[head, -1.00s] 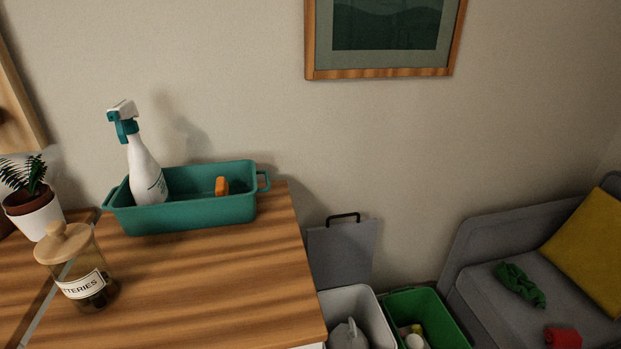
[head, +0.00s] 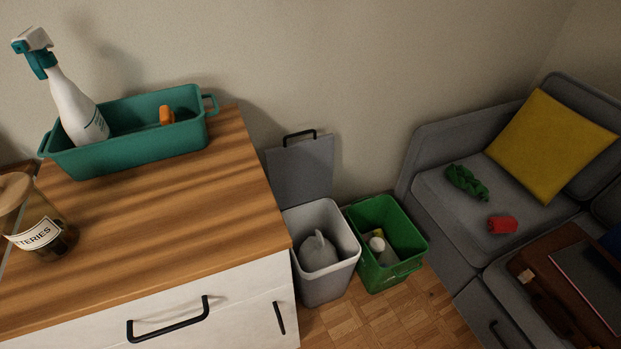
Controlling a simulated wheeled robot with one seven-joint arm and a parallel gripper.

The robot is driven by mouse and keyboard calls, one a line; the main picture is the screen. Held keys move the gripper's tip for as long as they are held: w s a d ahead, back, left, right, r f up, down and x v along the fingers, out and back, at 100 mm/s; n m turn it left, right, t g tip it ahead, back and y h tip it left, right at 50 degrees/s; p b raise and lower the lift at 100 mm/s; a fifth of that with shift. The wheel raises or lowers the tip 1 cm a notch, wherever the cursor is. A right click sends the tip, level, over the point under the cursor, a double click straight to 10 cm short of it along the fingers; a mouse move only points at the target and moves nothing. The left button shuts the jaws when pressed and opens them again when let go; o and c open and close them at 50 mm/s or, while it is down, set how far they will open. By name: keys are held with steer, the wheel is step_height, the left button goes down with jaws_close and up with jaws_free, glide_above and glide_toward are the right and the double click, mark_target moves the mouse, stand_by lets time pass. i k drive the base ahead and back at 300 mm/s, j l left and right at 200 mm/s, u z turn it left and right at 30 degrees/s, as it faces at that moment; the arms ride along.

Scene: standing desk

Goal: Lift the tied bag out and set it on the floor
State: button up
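A grey tied bag (head: 318,252) with a knotted top sits inside the grey bin (head: 333,287). The bin's lid (head: 302,172) stands open, upright against the wall behind it. The bag's top is near the rim; its lower part is hidden by the bin walls. The wooden floor (head: 413,317) shows in front of the bins. My gripper is not in view.
A green bin (head: 388,278) with several items stands right of the grey bin. The wooden-topped desk (head: 170,235) with drawers is close on the left. A grey sofa (head: 436,232) stands on the right.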

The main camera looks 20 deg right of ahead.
mark_target(316, 254)
steer(key=i+j+z, duration=0.2)
steer(key=i, duration=0.25)
steer(key=i+j+z, duration=0.2)
steer(key=i+j, duration=0.2)
